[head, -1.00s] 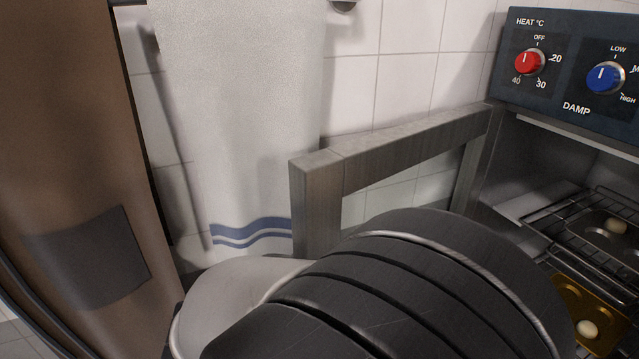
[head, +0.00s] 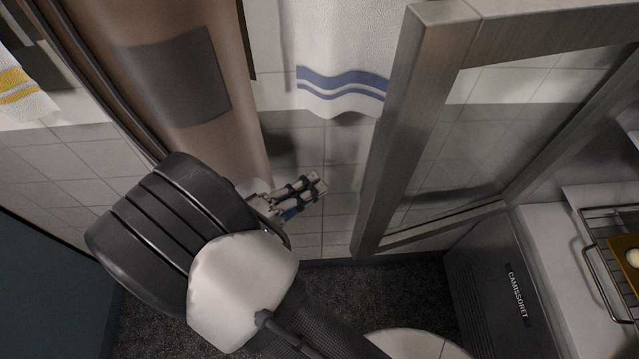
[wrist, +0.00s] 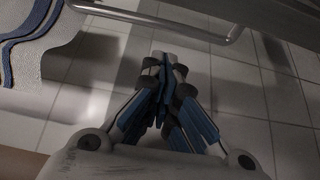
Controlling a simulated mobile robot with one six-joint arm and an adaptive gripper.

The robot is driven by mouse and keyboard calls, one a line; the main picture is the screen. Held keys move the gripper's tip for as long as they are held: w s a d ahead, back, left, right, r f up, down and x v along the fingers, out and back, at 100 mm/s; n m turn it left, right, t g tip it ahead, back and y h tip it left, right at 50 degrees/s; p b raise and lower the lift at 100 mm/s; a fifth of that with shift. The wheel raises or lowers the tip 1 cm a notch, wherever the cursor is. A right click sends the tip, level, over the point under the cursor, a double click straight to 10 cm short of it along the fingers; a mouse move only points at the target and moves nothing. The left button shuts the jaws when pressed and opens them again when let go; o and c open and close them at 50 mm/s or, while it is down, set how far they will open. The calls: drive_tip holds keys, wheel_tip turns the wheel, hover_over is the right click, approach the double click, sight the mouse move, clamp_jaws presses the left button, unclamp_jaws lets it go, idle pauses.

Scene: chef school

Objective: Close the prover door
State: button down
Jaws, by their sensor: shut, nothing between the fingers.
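The prover door (head: 455,25) is a steel-framed glass door. In the head view it stands open, swung out from the prover at right. My gripper (head: 316,186) is shut and empty, left of the door's free edge and apart from it in the picture. In the wrist view my gripper (wrist: 165,65) points up the picture. A bent metal bar (wrist: 170,22), which looks like the door's handle, lies beyond the fingertips, below the door's frame (wrist: 250,15). I cannot tell the exact gap to it.
The prover body (head: 500,275) is at right, with a wire rack (head: 592,262) and a gold tray (head: 622,243) inside. A white towel with blue stripes (head: 340,85) hangs behind the door. A brown panel (head: 215,35) stands left. Dark floor (head: 410,290) shows below.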

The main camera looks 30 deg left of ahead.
drive_tip(key=w+d+b, duration=0.1)
drive_tip(key=w+d, duration=0.3)
drive_tip(key=d, duration=0.2)
drive_tip(key=shift+s+d, duration=0.1)
idle(0.5)
